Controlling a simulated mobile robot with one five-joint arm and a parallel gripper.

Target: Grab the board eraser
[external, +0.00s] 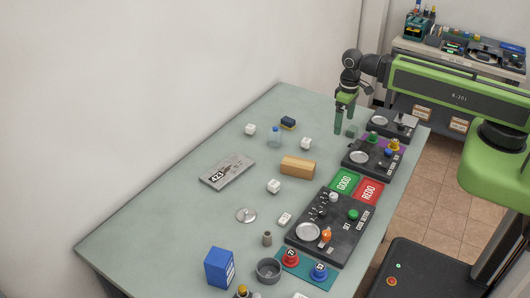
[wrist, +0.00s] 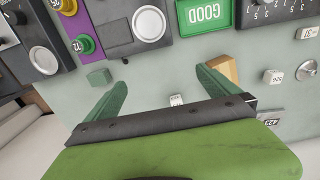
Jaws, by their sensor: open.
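A small block with a dark blue top and a yellowish lower part (external: 288,123), which looks like the board eraser, lies on the far part of the table in the external view. I cannot make it out in the wrist view, where my gripper covers much of the table. My gripper (external: 345,118) hangs above the table to the right of this block and apart from it. In the wrist view my gripper (wrist: 161,80) is open, its green fingers wide apart with nothing held between them.
Black control panels (external: 372,159) line the right table edge. The table's left side is mostly clear.

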